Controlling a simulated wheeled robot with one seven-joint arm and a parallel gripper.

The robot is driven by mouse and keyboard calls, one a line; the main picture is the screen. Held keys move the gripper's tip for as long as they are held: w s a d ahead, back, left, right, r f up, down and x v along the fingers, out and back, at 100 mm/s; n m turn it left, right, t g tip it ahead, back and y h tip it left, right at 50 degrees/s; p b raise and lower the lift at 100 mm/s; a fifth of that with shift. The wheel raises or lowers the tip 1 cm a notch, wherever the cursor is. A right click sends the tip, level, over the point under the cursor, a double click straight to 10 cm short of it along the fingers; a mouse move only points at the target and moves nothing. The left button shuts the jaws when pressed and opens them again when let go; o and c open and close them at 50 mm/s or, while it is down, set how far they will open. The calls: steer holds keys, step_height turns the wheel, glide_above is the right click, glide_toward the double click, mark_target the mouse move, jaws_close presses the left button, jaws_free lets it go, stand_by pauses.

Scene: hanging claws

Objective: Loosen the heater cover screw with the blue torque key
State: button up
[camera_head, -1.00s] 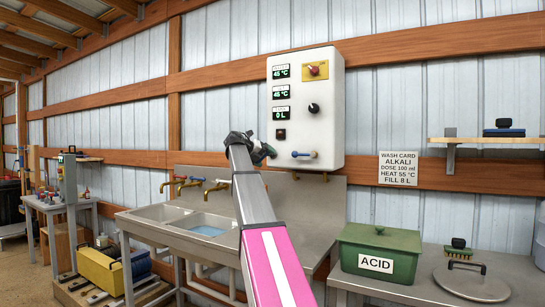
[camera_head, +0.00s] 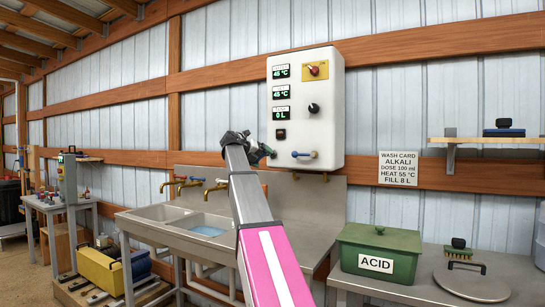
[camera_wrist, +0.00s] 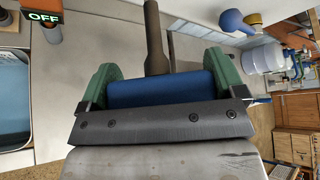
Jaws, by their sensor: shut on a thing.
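The white heater box (camera_head: 326,105) hangs on the wall, with several displays, a red knob and a black knob on its front. My gripper (camera_head: 262,152) is at the box's lower left, partly hidden behind my own arm. In the wrist view its green fingers (camera_wrist: 153,86) are shut on the blue torque key (camera_wrist: 165,92). The key's blue handle lies across the jaws, and its dark shaft points away from my gripper. I cannot make out the cover screw, nor whether the key touches anything.
A blue-ended lever (camera_head: 305,154) is low on the heater, close right of my gripper. Below are the steel sink (camera_head: 160,213) with brass taps (camera_head: 190,183), and a green ACID box (camera_head: 380,240). The wash card (camera_head: 404,168) hangs to the right.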

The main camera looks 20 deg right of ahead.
mark_target(257, 160)
steer(key=shift+s+a, duration=0.15)
steer(key=shift+a, duration=0.05)
stand_by(0.3)
steer(key=s+a, duration=0.2)
steer(key=a, duration=0.1)
steer(key=shift+s, duration=0.25)
steer(key=shift+w+a+f+m+t+y, duration=0.1)
steer(key=shift+m+t+y, duration=0.6)
steer(key=shift+m, duration=0.15)
steer(key=shift+w+a+m+t+y, duration=0.1)
steer(key=shift+m+t+y, duration=0.55)
steer(key=shift+m, duration=0.2)
steer(key=shift+m+t+y, duration=0.45)
steer(key=shift+m+y, duration=0.1)
steer(key=shift+m, duration=0.05)
